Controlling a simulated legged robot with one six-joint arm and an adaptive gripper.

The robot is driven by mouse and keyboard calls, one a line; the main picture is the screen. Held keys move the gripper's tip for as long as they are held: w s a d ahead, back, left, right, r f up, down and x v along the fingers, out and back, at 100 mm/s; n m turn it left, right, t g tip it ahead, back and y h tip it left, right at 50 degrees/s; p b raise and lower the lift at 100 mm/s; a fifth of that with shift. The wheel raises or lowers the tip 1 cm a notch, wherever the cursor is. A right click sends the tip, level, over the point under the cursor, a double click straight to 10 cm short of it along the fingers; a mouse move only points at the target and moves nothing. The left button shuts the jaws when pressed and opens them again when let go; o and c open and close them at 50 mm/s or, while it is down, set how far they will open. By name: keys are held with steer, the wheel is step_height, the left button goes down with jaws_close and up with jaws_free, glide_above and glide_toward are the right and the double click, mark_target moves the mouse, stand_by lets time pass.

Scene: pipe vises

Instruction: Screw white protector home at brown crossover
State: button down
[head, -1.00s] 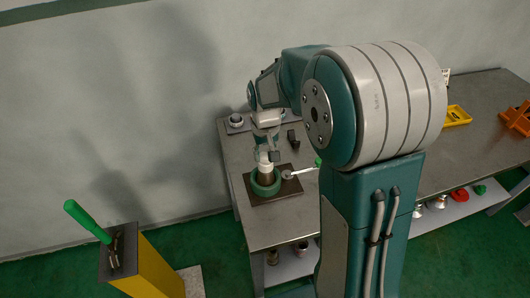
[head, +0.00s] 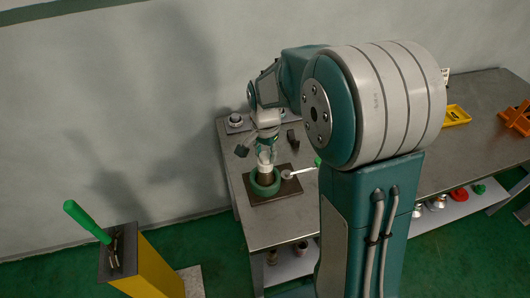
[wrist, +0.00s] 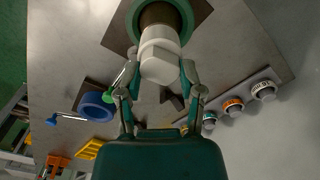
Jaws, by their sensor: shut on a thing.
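The white protector (head: 264,157) sits on top of the brown crossover (head: 265,170), which stands upright in the green ring vise (head: 265,187) on a dark base plate. In the wrist view the white protector (wrist: 160,58) is between the two fingers of my gripper (wrist: 160,72), and the brown crossover (wrist: 163,14) shows beyond it inside the green ring. My gripper is shut on the white protector. The joint between protector and crossover is too small to judge for a gap.
A yellow tray (head: 457,115) and an orange stand (head: 517,118) are at the right. A yellow post (head: 148,262) with a green handle stands at the left.

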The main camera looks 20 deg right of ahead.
steer(key=m, duration=1)
steer(key=shift+s+f, duration=0.1)
steer(key=m, duration=0.4)
steer(key=shift+c, duration=1.5)
jaws_free()
